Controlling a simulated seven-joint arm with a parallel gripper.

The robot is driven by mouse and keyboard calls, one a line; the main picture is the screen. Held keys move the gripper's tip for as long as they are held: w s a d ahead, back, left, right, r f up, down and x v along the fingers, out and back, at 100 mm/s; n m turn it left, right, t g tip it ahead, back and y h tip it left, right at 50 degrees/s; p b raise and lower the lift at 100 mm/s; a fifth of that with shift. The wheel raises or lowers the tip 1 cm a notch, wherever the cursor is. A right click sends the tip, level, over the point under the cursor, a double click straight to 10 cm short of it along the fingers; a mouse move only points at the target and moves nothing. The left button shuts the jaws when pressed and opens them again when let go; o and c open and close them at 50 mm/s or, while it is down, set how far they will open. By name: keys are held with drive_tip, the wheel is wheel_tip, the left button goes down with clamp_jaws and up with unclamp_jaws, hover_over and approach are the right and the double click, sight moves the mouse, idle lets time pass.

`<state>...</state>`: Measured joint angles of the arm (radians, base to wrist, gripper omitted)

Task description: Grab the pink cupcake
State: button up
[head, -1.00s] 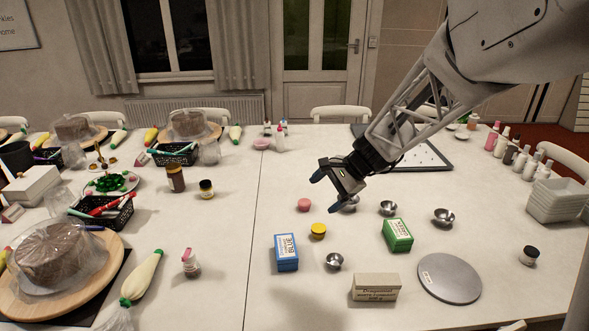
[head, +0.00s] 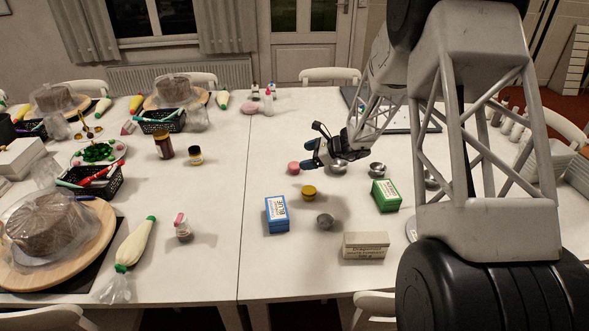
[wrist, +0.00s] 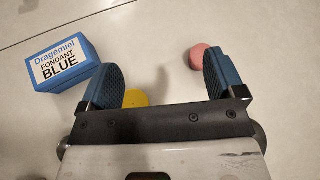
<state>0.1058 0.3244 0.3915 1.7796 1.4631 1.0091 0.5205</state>
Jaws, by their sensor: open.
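The pink cupcake, a small round pink thing (head: 293,168), sits on the white table just left of my gripper (head: 312,156) in the head view. My gripper is open and empty, low over the table.
A blue fondant box (head: 276,213), a green box (head: 386,195), a pale box (head: 365,245) and small metal bowls (head: 325,221) stand nearby.

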sight(295, 164)
drive_tip(key=w+f+m, duration=0.1)
drive_tip(key=w+f, duration=0.1)
drive_tip(key=f, duration=0.1)
drive_tip(key=w+d+f+m+t, duration=0.1)
drive_tip(key=w+f+m, duration=0.1)
drive_tip(key=f, duration=0.1)
drive_tip(key=w+d+f+m+t, duration=0.1)
drive_tip(key=w+f, duration=0.2)
drive_tip(key=shift+d+f, duration=0.1)
drive_tip(key=shift+f, duration=0.3)
drive_tip(key=shift+w, duration=0.1)
drive_tip(key=shift+x, duration=1.25)
drive_tip(key=shift+w, duration=0.1)
drive_tip(key=shift+x, duration=2.6)
drive_tip(key=shift+w+d, duration=0.1)
drive_tip(key=shift+w, duration=0.1)
drive_tip(key=shift+c, duration=0.4)
drive_tip(key=c, duration=0.9)
